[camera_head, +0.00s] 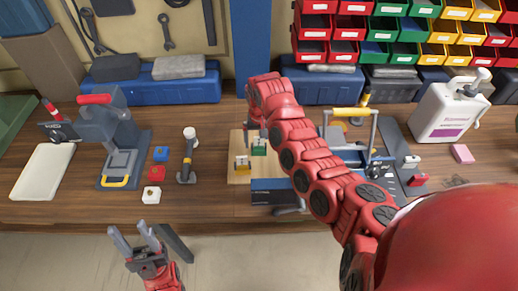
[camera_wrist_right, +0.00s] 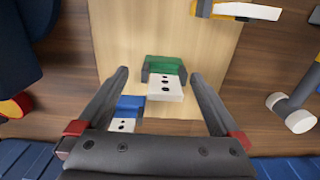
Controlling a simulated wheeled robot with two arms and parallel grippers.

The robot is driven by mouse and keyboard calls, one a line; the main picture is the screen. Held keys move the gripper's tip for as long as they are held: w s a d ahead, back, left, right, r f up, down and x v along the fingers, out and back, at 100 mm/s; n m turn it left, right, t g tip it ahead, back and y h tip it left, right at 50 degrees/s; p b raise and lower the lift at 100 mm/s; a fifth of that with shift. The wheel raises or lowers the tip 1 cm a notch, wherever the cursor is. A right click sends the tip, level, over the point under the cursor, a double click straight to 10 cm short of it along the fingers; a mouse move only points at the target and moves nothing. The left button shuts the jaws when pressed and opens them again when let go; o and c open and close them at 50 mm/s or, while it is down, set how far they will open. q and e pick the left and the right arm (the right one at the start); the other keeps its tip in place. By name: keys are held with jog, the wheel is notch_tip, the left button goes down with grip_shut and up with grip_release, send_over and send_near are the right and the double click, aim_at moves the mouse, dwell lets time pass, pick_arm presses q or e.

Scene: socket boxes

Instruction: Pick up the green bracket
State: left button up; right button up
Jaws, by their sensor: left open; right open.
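The green bracket (camera_wrist_right: 162,66), with a white face holding dark holes, sits on a light wooden board (camera_wrist_right: 190,40). In the head view the green bracket (camera_head: 259,147) shows just below my right wrist. My right gripper (camera_wrist_right: 160,75) is open, and its fingers appear on either side of the bracket in the right wrist view. I see no contact, and how far the tips are above the board is hard to tell. In the head view my right arm largely hides that gripper. My left gripper (camera_head: 135,243) is open and empty in front of the bench.
A blue bracket (camera_wrist_right: 130,105) is close to the left finger in the wrist view. A yellow bracket (camera_head: 242,165) stands on the board near the green one. A hammer-like tool (camera_head: 188,158) and loose blue, red and white pieces lie left of the board.

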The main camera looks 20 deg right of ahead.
aim_at(259, 148)
jog(key=f, duration=0.1)
jog(key=f+p, duration=0.1)
jog(key=f, duration=0.1)
jog(key=shift+s+a, duration=0.15)
jog(key=shift+a, duration=0.15)
jog(key=shift+f, duration=0.55)
jog(key=c, duration=1.5)
jog(key=shift+r, duration=0.1)
